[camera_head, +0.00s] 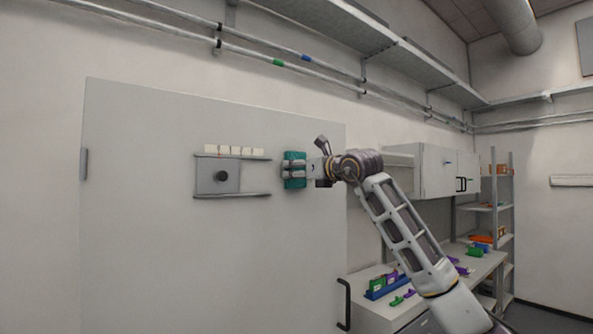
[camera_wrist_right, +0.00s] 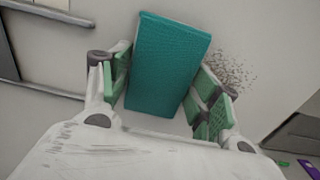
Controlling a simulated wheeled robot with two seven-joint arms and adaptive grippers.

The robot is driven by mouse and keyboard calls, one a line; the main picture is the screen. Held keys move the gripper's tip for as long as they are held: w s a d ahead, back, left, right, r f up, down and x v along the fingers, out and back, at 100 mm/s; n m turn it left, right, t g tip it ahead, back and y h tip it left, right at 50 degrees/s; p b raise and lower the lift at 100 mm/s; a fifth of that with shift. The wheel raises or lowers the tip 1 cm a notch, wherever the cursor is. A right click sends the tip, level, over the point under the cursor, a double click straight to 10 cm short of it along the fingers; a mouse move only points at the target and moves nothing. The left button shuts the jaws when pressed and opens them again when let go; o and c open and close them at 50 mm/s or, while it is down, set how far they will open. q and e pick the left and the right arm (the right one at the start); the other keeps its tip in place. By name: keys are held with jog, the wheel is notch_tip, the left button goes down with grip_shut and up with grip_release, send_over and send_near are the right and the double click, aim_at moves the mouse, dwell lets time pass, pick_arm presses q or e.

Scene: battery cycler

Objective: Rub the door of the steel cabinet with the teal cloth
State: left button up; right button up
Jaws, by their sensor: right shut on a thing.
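The steel cabinet's door (camera_head: 130,240) is a large pale grey panel filling the left and middle of the head view. The teal cloth (camera_head: 294,157) is a thick folded pad in front of the door's right part. My right gripper (camera_head: 294,171) is shut on it. In the right wrist view the cloth (camera_wrist_right: 168,65) sits between the two green-padded fingers. A patch of dark specks (camera_wrist_right: 230,72) shows on the pale surface just right of the cloth. I cannot tell whether the cloth touches the door. My left gripper is not in view.
A bracketed plate with a dark round knob (camera_head: 222,177) stands on the door left of the cloth. A black bar handle (camera_head: 345,303) is at the lower right. A bench with coloured parts (camera_head: 388,285), wall cupboard (camera_head: 435,172) and shelf rack (camera_head: 497,210) stand at right.

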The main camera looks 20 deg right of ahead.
jog(key=shift+w+d, duration=0.15)
jog(key=shift+d, duration=0.4)
jog(key=shift+w+d, duration=0.15)
jog(key=shift+d, duration=0.35)
jog(key=shift+w+d+p, duration=0.1)
jog(key=shift+d+p, duration=0.05)
jog(key=shift+p, duration=0.15)
jog(key=shift+w+d+p, duration=0.3)
jog(key=shift+d+p, duration=0.05)
jog(key=shift+d, duration=0.45)
jog(key=shift+w+d+p, duration=0.3)
jog(key=shift+d, duration=0.45)
jog(key=shift+w+d+p, duration=0.25)
jog(key=shift+w+d, duration=0.05)
jog(key=shift+d, duration=0.55)
jog(key=shift+w+d+p, duration=0.25)
jog(key=shift+w+d, duration=0.05)
jog(key=shift+d, duration=0.55)
jog(key=shift+w+d, duration=0.35)
jog(key=shift+d, duration=0.5)
jog(key=shift+w+d, duration=0.3)
jog(key=shift+d, duration=0.55)
